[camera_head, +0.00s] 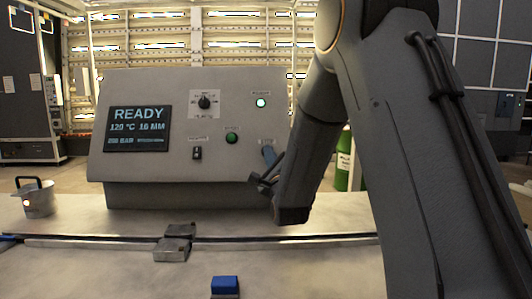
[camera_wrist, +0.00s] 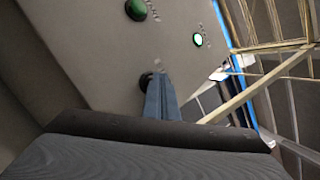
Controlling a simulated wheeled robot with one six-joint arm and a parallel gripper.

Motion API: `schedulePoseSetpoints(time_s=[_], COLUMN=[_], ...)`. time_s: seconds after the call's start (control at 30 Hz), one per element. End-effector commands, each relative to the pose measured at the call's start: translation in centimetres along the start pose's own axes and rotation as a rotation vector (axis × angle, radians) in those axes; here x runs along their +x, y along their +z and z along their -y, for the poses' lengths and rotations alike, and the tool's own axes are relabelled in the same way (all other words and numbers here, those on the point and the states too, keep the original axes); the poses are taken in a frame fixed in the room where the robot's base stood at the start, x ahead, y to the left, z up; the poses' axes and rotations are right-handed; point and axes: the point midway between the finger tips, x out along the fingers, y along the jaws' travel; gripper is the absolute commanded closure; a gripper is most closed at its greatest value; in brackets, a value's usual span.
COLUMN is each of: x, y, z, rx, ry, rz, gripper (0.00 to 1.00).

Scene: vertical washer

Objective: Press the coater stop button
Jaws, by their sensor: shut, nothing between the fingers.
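The sloped grey control panel (camera_head: 180,100) shows a screen reading READY and several controls. A green round button (camera_head: 232,138) sits at its lower middle, and it also shows in the wrist view (camera_wrist: 136,9). My gripper (camera_head: 268,155) is shut, with its blue fingers at the panel's lower right. In the wrist view the fingertips (camera_wrist: 159,80) overlap a dark round button (camera_wrist: 146,79), which looks like the stop button. Only its left part shows past the fingers. I cannot tell if they touch it.
A lit indicator (camera_head: 261,103) is above the gripper, and a black knob (camera_head: 204,102) and a switch (camera_head: 197,153) are to its left. On the bench are a metal pot (camera_head: 39,199), grey blocks (camera_head: 174,243) and a blue block (camera_head: 225,286). A green drum (camera_head: 342,172) stands behind my arm.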

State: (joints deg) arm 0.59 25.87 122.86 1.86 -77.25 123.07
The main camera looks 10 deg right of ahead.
Motion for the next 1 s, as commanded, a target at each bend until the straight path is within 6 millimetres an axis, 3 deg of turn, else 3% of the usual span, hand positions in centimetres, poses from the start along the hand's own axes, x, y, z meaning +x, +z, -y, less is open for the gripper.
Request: schedulePoseSetpoints(time_s=[1.0], x=[-2.3], y=[1.7], z=[1.7], rx=[0.0], ry=[0.001], rz=[-0.001], gripper=[1.0])
